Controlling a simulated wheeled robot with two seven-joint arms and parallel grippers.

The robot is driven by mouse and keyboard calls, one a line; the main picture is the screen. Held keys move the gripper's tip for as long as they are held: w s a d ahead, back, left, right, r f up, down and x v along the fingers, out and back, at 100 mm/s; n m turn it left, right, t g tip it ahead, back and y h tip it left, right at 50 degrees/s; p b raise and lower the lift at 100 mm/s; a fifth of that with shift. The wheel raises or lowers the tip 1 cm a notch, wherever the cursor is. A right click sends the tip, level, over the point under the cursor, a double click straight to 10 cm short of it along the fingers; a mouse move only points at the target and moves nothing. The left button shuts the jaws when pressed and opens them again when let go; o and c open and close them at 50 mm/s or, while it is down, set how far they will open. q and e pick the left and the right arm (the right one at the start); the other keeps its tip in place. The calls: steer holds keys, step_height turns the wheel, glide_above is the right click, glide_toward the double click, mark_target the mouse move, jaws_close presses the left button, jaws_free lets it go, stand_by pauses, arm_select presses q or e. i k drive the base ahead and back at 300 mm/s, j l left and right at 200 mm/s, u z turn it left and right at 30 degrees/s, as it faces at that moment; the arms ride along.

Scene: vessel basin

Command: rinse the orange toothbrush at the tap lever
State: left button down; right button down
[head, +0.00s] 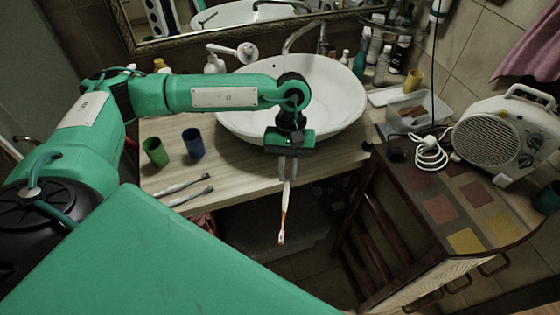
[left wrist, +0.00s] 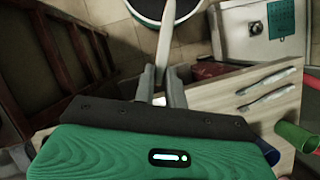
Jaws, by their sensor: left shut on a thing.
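My left gripper (head: 288,176) is shut on the orange toothbrush (head: 285,210), which has a white and orange handle and hangs bristle end down. It is held in front of the counter's front edge, outside the white basin (head: 345,115). In the left wrist view the toothbrush (left wrist: 165,42) shows between the two fingers (left wrist: 162,82). The tap (head: 300,36), a curved metal spout, stands behind the basin at the back; its lever is not clearly distinguishable. My right gripper is not in view.
A green cup (head: 155,152) and a blue cup (head: 193,142) stand on the wooden counter (head: 235,180) left of the basin. Two other toothbrushes (head: 186,185) lie in front of them. Bottles (head: 375,45) crowd the back right. A heater (head: 505,135) stands on the right cabinet.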

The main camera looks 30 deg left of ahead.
mark_target(321, 47)
steer(key=u, duration=0.75)
steer(key=k+j, duration=0.05)
